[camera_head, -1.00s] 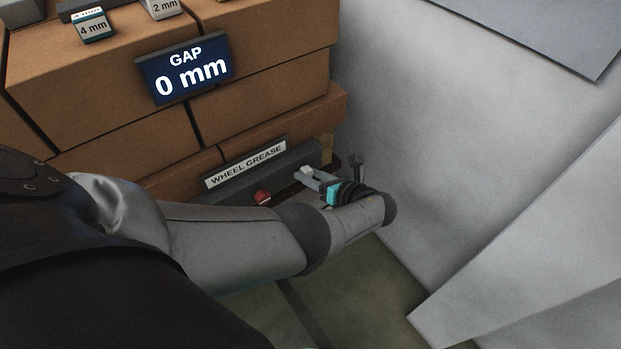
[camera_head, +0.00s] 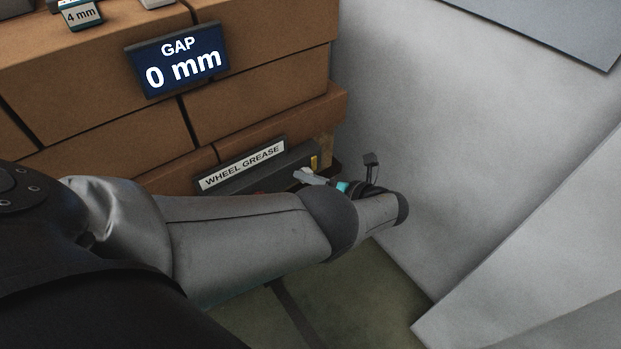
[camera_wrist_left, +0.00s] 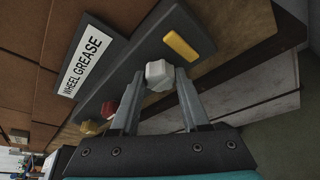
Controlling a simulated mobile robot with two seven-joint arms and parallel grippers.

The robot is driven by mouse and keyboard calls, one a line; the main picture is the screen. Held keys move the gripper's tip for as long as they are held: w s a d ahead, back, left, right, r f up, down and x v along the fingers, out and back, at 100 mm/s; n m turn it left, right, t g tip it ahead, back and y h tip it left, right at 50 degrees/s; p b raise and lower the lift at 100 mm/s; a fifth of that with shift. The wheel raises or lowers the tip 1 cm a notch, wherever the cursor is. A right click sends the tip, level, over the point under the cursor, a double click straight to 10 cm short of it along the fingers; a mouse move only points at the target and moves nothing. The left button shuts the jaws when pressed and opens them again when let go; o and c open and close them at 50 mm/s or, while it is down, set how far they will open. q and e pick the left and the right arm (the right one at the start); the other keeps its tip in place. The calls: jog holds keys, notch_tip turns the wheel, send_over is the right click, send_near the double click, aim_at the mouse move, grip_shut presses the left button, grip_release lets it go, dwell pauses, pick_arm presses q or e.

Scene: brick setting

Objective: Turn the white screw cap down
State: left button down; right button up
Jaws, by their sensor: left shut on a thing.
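The white screw cap (camera_wrist_left: 159,75) shows in the left wrist view, faceted, on the dark grease panel (camera_wrist_left: 122,84). My left gripper (camera_wrist_left: 157,88) is shut on it, with one finger on either side of the cap. In the head view my left gripper (camera_head: 312,177) is small beside the dark panel, and my forearm hides much of what lies below it. The cap itself is not clear there. My right gripper is not in view.
A "WHEEL GREASE" label (camera_head: 242,165) tops the panel. A yellow bar (camera_wrist_left: 181,45), a red knob (camera_wrist_left: 109,108) and a yellowish knob (camera_wrist_left: 90,128) flank the cap. A "GAP 0 mm" display (camera_head: 178,64) hangs on the bricks. A pale wall (camera_head: 400,150) stands right.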

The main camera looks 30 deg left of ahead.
pick_arm(q)
jog(key=shift+a, duration=0.1)
dwell(0.3)
jog(key=shift+c, duration=1.9)
grip_release()
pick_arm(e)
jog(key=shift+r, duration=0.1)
